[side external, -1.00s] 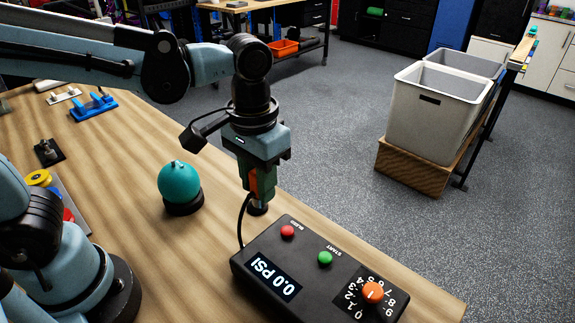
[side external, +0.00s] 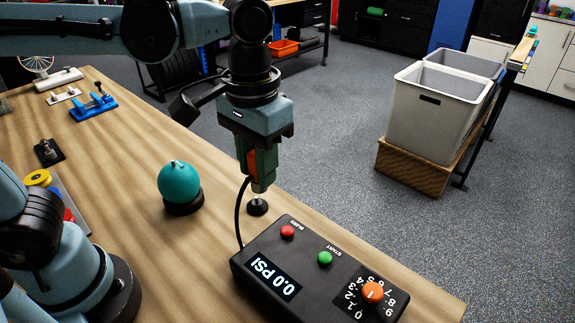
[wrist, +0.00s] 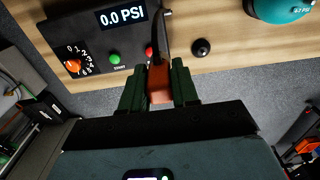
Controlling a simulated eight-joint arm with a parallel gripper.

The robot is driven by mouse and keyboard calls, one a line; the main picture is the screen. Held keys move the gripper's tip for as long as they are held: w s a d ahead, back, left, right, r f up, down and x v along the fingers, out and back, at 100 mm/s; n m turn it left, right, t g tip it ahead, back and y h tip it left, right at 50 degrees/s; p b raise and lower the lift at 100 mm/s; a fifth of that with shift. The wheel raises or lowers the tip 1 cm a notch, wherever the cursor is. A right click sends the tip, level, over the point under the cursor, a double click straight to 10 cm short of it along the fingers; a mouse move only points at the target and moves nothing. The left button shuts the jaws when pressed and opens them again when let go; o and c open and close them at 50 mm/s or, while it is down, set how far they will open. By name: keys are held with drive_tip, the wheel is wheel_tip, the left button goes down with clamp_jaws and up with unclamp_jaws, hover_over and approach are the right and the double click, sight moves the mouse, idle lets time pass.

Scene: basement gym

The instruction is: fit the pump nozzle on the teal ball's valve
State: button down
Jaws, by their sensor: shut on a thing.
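The teal ball (side external: 179,182) sits on a black ring stand on the wooden bench, with its small valve on top. Part of the ball also shows at the top right of the wrist view (wrist: 282,8). My gripper (side external: 260,172) is shut on the orange pump nozzle (side external: 252,164), which points down, a little above a small black round holder (side external: 257,207). The nozzle also shows between my fingers in the wrist view (wrist: 159,84). A black hose runs from the nozzle to the pump box (side external: 300,262). The ball is to the left of my gripper in the side view.
The pump box reads 0.0 PSI and has a red button (side external: 288,231), a green button (side external: 325,258) and an orange dial (side external: 373,292). A blue fixture (side external: 94,108) and a black piece (side external: 48,152) lie farther left. The bench between ball and holder is clear.

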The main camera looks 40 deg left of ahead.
drive_tip(key=shift+r, duration=0.3)
drive_tip(key=shift+a, duration=0.3)
drive_tip(key=a+n, duration=0.3)
drive_tip(key=a, duration=0.8)
drive_tip(key=r+n, duration=0.2)
drive_tip(key=n, duration=0.1)
hover_over(172, 161)
drive_tip(key=shift+f, duration=0.2)
drive_tip(key=shift+f, duration=0.1)
drive_tip(key=shift+f, duration=2.8)
drive_tip(key=shift+f, duration=1.25)
